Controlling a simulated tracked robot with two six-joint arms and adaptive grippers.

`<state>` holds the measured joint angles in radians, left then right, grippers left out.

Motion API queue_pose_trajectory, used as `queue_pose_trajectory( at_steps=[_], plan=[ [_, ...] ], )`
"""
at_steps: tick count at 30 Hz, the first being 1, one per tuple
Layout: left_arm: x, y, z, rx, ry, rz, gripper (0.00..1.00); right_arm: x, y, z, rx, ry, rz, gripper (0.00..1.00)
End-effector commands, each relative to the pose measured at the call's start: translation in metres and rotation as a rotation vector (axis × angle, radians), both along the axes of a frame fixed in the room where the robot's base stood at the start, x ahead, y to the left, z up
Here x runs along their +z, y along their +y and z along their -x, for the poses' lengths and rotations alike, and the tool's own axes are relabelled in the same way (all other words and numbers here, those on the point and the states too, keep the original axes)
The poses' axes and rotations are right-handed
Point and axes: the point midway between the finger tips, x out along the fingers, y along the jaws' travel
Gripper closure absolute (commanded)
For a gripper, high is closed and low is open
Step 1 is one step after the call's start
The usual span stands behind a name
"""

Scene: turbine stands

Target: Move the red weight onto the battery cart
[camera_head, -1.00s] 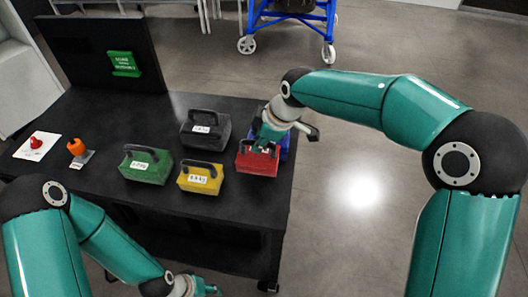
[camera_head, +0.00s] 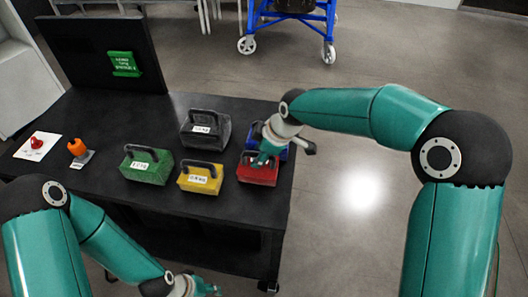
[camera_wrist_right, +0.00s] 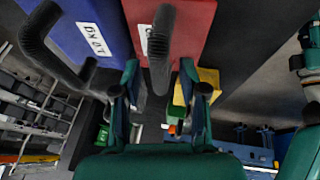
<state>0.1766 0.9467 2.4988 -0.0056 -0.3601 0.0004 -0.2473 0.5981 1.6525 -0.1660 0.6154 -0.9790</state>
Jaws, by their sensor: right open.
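The red weight (camera_head: 258,176) stands at the right end of the black table (camera_head: 235,222), a blue weight (camera_head: 283,153) just behind it. My right gripper (camera_head: 264,158) is low over the red weight. In the right wrist view the red weight (camera_wrist_right: 197,30) has a black handle (camera_wrist_right: 160,50), which reaches between the open fingers of the right gripper (camera_wrist_right: 160,78); I cannot tell whether they touch it. My left gripper (camera_head: 207,289) is at the bottom edge, partly cut off, and its fingers are too small to read. A blue wheeled frame (camera_head: 328,20), possibly the battery cart, stands at the back.
Yellow (camera_head: 200,178), green (camera_head: 147,165) and dark grey (camera_head: 206,129) weights stand left of the red one. An orange object (camera_head: 77,147) and a small red object (camera_head: 37,143) lie at the table's left. Floor right of the table is clear.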

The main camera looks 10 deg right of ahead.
Motion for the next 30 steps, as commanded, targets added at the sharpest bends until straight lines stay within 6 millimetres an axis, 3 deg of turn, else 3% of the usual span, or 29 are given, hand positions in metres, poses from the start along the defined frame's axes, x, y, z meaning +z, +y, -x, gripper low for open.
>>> queue_pose_trajectory(
  at_steps=[8,21,30],
  plan=[
    [-0.001,0.0,0.0,0.0,0.0,0.0,0.6,0.014,-0.005,0.003,-0.001,-0.004,-0.001,0.57],
    [-0.006,0.0,0.0,0.0,0.0,0.0,0.6,0.088,-0.029,0.028,-0.002,-0.004,-0.002,0.57],
    [-0.006,0.0,0.0,0.0,0.0,0.0,0.6,0.11,-0.037,0.035,0.0,-0.001,-0.001,0.57]
  ],
)
